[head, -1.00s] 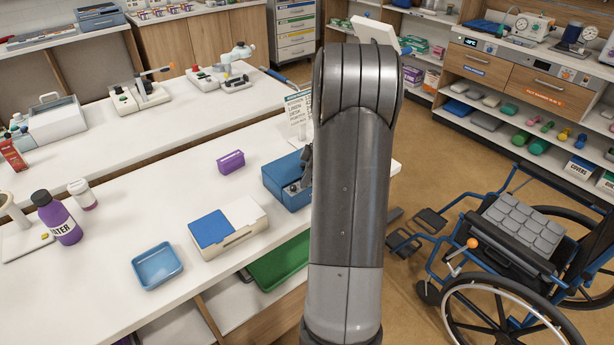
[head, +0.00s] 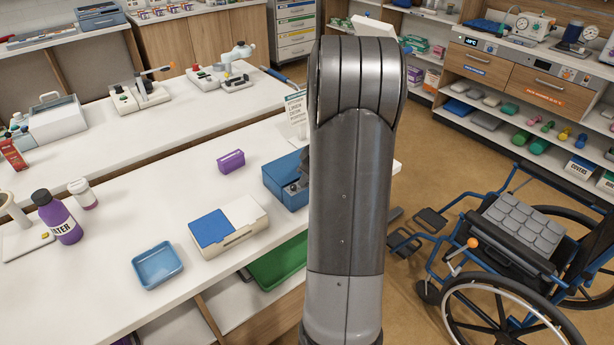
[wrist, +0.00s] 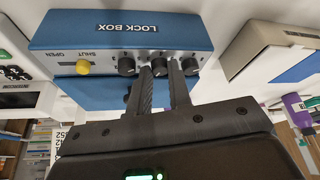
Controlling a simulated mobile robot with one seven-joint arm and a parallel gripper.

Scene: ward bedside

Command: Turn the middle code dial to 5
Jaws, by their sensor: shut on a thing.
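The blue lock box (head: 284,178) stands on the white counter, partly hidden behind my arm in the head view. In the wrist view the lock box (wrist: 120,32) appears upside down, with a row of black dials and a yellow knob (wrist: 82,67) beside the SHUT/OPEN marking. The middle code dial (wrist: 159,67) sits between one black dial (wrist: 127,66) and another (wrist: 190,66). My gripper (wrist: 160,70) has one finger on each side of the middle dial and is shut on it. The digit it points to cannot be read.
A white and blue box (head: 228,227), a small purple box (head: 231,161) and a blue tray (head: 158,263) stand nearby on the counter. A printed card (head: 296,112) stands behind the lock box. A wheelchair (head: 510,250) is on the floor at right.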

